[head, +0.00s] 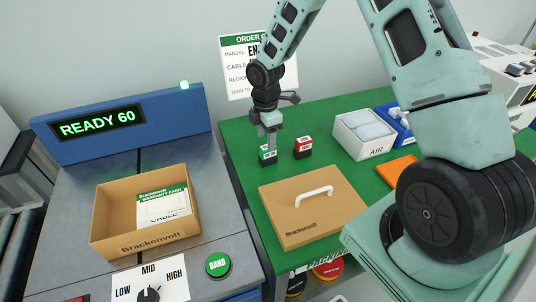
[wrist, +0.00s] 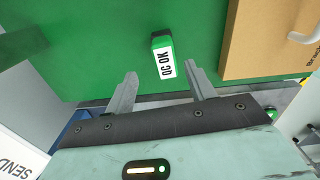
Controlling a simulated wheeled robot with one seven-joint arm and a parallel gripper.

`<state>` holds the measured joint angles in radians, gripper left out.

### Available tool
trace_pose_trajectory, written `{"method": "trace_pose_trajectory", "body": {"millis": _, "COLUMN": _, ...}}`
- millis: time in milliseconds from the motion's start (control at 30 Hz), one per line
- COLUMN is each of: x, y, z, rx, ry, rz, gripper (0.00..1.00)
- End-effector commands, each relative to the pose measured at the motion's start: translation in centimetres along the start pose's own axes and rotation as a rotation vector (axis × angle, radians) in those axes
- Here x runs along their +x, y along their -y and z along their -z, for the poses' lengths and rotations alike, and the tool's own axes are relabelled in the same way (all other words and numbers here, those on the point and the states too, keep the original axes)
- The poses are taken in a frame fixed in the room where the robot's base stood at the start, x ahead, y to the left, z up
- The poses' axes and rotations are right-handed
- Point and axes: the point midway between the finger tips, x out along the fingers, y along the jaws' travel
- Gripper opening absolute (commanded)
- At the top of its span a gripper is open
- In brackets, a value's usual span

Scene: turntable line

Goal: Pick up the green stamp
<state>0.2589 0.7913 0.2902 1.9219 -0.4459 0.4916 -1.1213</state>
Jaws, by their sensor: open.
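The green stamp (head: 267,155) stands on the green table mat, below my gripper (head: 270,133) in the head view. In the wrist view the green stamp (wrist: 162,55) shows a white "QC OK" label and lies just beyond the fingertips, between their lines. My gripper (wrist: 160,80) is open there, with nothing between its two fingers. In the head view the fingers are close above the stamp; I cannot tell whether they touch it.
A red stamp (head: 303,147) stands just right of the green one. A cardboard lid (head: 290,222) with a white handle lies in front. A white AIR bin (head: 364,146) is at the right. An open Brackenvolt box (head: 110,222) holding a warranty card stands on the left.

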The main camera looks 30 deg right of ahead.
Motion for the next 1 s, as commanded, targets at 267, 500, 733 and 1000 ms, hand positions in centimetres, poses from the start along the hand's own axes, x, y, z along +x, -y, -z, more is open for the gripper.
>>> {"method": "trace_pose_trajectory", "body": {"millis": 267, "x": 2.4, "y": 0.6, "z": -0.1, "rx": -0.002, "ry": 0.001, "rz": 0.004, "gripper": 0.55}}
{"method": "trace_pose_trajectory", "body": {"millis": 500, "x": 5.4, "y": 0.8, "z": -0.2, "rx": -0.001, "ry": 0.0, "rz": 0.002, "gripper": 0.55}}
{"method": "trace_pose_trajectory", "body": {"millis": 733, "x": 5.7, "y": 0.8, "z": -0.3, "rx": 0.0, "ry": 0.0, "rz": -0.001, "gripper": 0.55}}
{"method": "trace_pose_trajectory", "body": {"millis": 1000, "x": 5.7, "y": 0.8, "z": -0.3, "rx": 0.0, "ry": 0.0, "rz": 0.0, "gripper": 0.05}}
